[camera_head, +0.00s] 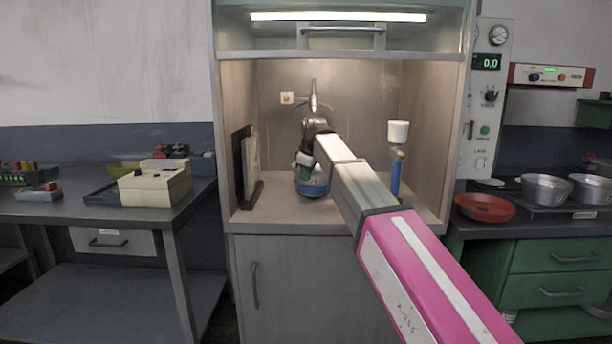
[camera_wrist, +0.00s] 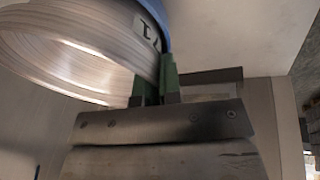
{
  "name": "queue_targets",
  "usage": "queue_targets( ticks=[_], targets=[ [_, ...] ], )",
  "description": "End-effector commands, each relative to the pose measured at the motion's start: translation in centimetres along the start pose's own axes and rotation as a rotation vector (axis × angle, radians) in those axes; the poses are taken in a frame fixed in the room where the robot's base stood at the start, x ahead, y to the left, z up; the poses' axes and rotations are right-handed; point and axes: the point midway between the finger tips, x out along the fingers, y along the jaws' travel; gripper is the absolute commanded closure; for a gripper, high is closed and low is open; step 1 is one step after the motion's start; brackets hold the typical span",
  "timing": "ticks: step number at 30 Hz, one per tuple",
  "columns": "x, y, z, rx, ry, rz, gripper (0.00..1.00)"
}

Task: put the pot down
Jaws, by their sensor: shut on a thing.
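The pot (camera_head: 313,188) has a blue band and is inside the lit cabinet, near the middle, partly hidden behind my arm and gripper. My gripper (camera_wrist: 157,80) is shut on the pot's wall, one green finger on each side. In the head view my gripper (camera_head: 305,162) reaches in from the front right. I cannot tell whether the pot's base touches the cabinet floor (camera_head: 275,212).
A dark upright panel (camera_head: 240,168) stands at the cabinet's left. A red dish (camera_head: 484,207) and metal pans (camera_head: 546,190) are on the right counter.

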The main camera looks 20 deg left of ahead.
Motion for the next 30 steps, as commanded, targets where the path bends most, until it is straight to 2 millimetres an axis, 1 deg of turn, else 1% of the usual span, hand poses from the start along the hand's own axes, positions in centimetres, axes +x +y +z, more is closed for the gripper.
queue_targets(
  ticks=[9,10,12,20,23,26,29,30],
  targets=[
    [0.6,-0.1,0.1,0.000,0.000,0.000,1.00],
    [0.6,-0.1,0.1,0.000,-0.001,-0.001,0.88],
    [0.6,-0.1,0.1,0.000,-0.001,-0.001,0.69],
    [0.5,-0.1,0.1,0.000,-0.001,-0.001,0.69],
    [0.2,0.0,0.0,0.000,0.000,0.000,0.69],
    [-0.8,0.0,0.0,0.000,0.000,0.000,0.69],
    [-2.2,0.0,0.0,0.000,0.000,0.001,0.69],
    [-3.0,0.0,0.0,0.000,0.001,0.001,0.69]
  ],
)
